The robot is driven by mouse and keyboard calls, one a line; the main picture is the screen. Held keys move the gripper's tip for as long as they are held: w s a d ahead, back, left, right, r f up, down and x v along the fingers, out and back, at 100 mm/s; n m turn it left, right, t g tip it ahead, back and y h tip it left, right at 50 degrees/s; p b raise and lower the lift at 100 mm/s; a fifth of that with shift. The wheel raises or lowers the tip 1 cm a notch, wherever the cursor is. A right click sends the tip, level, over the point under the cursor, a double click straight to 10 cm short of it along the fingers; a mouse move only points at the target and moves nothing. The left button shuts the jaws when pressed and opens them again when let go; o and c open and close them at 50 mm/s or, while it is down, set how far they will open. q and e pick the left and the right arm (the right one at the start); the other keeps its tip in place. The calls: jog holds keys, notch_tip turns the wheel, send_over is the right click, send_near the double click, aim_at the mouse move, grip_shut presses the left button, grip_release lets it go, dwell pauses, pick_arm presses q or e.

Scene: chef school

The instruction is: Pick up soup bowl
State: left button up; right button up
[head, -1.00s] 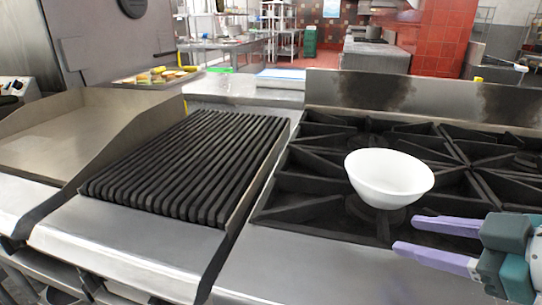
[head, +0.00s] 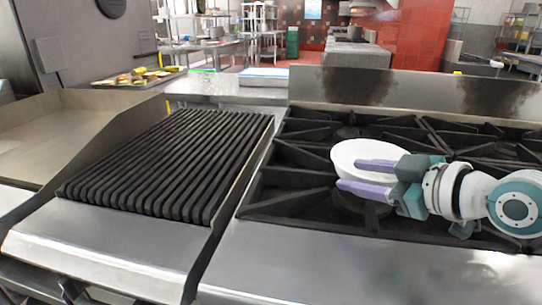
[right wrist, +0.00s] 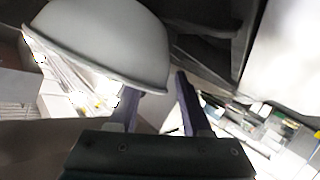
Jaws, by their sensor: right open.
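A white soup bowl (head: 352,152) sits on the black burner grate at the right of the head view. My right gripper (head: 356,176) is open at the bowl, its purple fingers covering the bowl's middle and front. In the right wrist view the bowl (right wrist: 100,38) fills the upper left, and the open fingers (right wrist: 157,97) point toward its rim. One finger is partly hidden behind the bowl's rim and the other is clear of it. I cannot tell whether either finger touches the bowl. My left gripper is not in view.
The black burner grate (head: 290,180) lies under the bowl, with a steel back panel (head: 390,93) behind it. A ribbed grill (head: 170,160) is to the left. A tray of food (head: 140,78) stands farther back. The steel front ledge (head: 330,265) is clear.

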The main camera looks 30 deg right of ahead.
jog(key=shift+x, duration=0.8)
grip_shut()
dwell(0.9)
